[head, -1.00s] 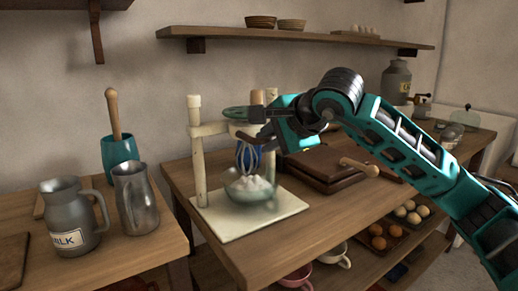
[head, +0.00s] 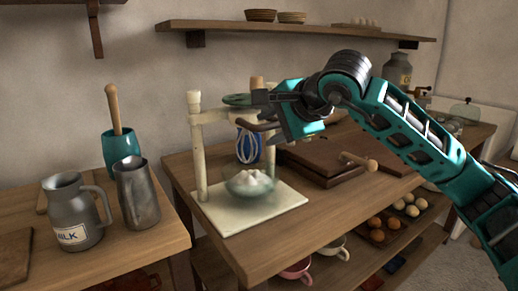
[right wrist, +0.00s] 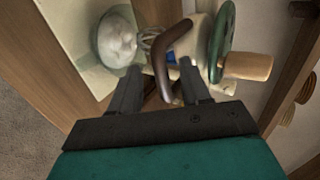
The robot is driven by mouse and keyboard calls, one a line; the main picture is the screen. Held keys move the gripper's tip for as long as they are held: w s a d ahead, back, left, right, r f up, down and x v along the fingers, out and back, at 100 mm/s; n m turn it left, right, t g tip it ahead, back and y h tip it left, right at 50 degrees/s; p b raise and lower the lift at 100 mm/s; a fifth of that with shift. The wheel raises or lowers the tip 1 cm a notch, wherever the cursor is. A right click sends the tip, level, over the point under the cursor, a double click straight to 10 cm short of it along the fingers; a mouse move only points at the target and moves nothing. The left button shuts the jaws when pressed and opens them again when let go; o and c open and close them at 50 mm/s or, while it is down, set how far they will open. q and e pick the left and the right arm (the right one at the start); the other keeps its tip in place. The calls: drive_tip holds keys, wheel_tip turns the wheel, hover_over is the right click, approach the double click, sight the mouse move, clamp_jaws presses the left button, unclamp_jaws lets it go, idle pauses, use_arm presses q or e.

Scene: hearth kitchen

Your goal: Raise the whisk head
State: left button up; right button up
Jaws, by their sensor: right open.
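The whisk stand (head: 197,150) has pale posts and a crossbar, on a pale base board. Its whisk head (head: 247,147) hangs with its wires just above a glass bowl (head: 250,183) of white powder. A dark brown curved lever (head: 257,125) sticks out from the stand. It also shows in the right wrist view (right wrist: 171,60), beside a green wheel (right wrist: 222,40) with a wooden knob (right wrist: 248,66). My right gripper (head: 268,117) is open at the lever. In the right wrist view its fingers (right wrist: 160,72) lie either side of the lever; contact is unclear. My left gripper is not in view.
A milk jug (head: 72,212), a metal pitcher (head: 137,193) and a teal crock (head: 122,152) stand on the left counter. Brown boards (head: 320,158) with a wooden handle lie right of the stand. A shelf (head: 300,35) runs along the wall above.

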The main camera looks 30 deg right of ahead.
drive_tip(key=v, duration=0.6)
idle(0.6)
